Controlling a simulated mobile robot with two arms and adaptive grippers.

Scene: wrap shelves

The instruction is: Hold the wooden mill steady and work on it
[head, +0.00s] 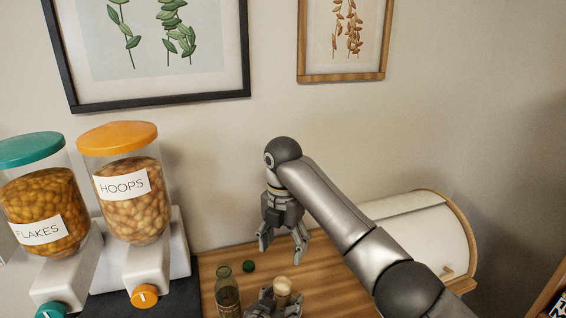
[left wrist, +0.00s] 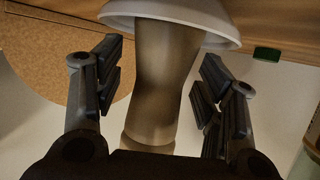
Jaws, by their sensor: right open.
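The wooden mill shows its pale round top (head: 282,286) at the bottom of the head view. Its brown body (left wrist: 165,75) fills the middle of the left wrist view. My left gripper (head: 275,301) is low, around the mill. In the left wrist view its fingers (left wrist: 160,90) stand on both sides of the body, with a clear gap at the left and a narrow one at the right. My right gripper (head: 284,243) is open and empty, pointing down above the mill, apart from it.
A green glass bottle (head: 228,292) stands left of the mill, and a green cap (head: 249,266) lies behind it on the wooden counter (head: 338,283). Cereal dispensers (head: 127,190) stand at the left. A white and wooden bread box (head: 428,225) is at the right. A white rim (left wrist: 120,18) shows by the mill.

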